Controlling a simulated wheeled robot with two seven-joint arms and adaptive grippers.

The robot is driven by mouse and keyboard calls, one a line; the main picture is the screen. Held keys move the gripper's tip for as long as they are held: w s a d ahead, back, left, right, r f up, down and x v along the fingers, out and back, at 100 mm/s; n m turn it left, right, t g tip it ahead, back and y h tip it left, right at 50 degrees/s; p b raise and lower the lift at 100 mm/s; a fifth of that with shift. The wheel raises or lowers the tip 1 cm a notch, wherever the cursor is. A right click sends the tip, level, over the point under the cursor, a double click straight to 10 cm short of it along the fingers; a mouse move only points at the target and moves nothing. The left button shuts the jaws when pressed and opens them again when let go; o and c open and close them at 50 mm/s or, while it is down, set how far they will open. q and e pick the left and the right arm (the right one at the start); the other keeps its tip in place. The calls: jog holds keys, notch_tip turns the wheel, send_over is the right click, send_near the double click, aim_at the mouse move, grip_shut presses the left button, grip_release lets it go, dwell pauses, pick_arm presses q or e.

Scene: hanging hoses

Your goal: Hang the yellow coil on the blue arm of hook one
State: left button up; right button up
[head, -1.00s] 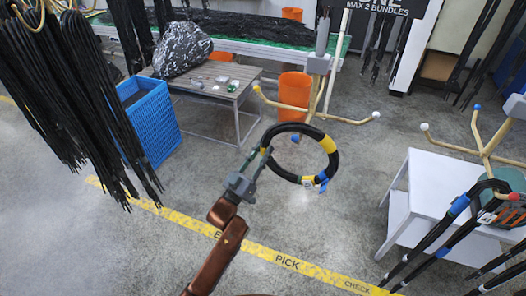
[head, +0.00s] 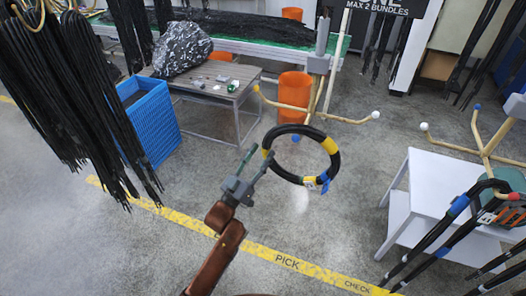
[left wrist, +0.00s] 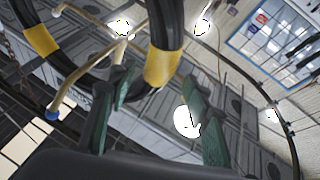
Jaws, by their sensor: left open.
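The yellow coil is a black hose ring (head: 334,160) with yellow bands and a blue tag at its lower right. It hangs at hook one's stand (head: 318,65). The stand's blue-tipped arm (head: 296,139) shows inside the ring just under its top. My left gripper (head: 261,153) is open at the ring's left side, with its fingers spread and its body drawn back to the lower left. In the left wrist view a yellow band (left wrist: 163,68) of the coil lies beyond and between the open fingertips (left wrist: 157,84). The blue tip (left wrist: 52,115) shows there at left. My right gripper is not seen.
The stand also has a yellow-tipped arm (head: 256,88) and a white-tipped arm (head: 375,115). An orange bin (head: 294,92) is behind it. A white table (head: 430,180) and a second stand with hoses are at right. Black hoses (head: 75,90) hang at left. The floor below is clear.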

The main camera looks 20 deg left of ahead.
pick_arm(q)
jog(key=v, duration=1.1)
jog(key=w+a+f+g+y+b, duration=0.1)
jog(key=a+f+g+y+b, duration=0.15)
jog(key=f, duration=1.35)
jog(key=w+a+f+g+y+b, duration=0.1)
jog(key=w+f+g+b, duration=0.15)
jog(key=f, duration=1.35)
jog(key=s+a+f+g+y+b, duration=0.1)
jog(key=s+f+g+b, duration=0.3)
jog(key=f, duration=1.1)
jog(key=s+a+f+g+b, duration=0.15)
jog(key=s+f, duration=0.45)
jog(key=f, duration=0.8)
jog(key=s+f+g+b, duration=0.3)
jog(key=s+f, duration=0.6)
jog(key=f, duration=0.3)
jog(key=s+f+g+b, duration=0.2)
jog(key=s+f+g, duration=0.1)
jog(key=s+f, duration=0.8)
jog(key=s+f+g+b, duration=0.2)
jog(key=s+f, duration=0.5)
jog(key=s, duration=0.4)
jog(key=s+d+f+g+y+b, duration=0.1)
jog(key=s+f+g+b, duration=0.1)
jog(key=s+f, duration=0.4)
jog(key=s, duration=0.5)
jog(key=shift+f+m+g, duration=0.35)
jog(key=shift+f+m, duration=0.05)
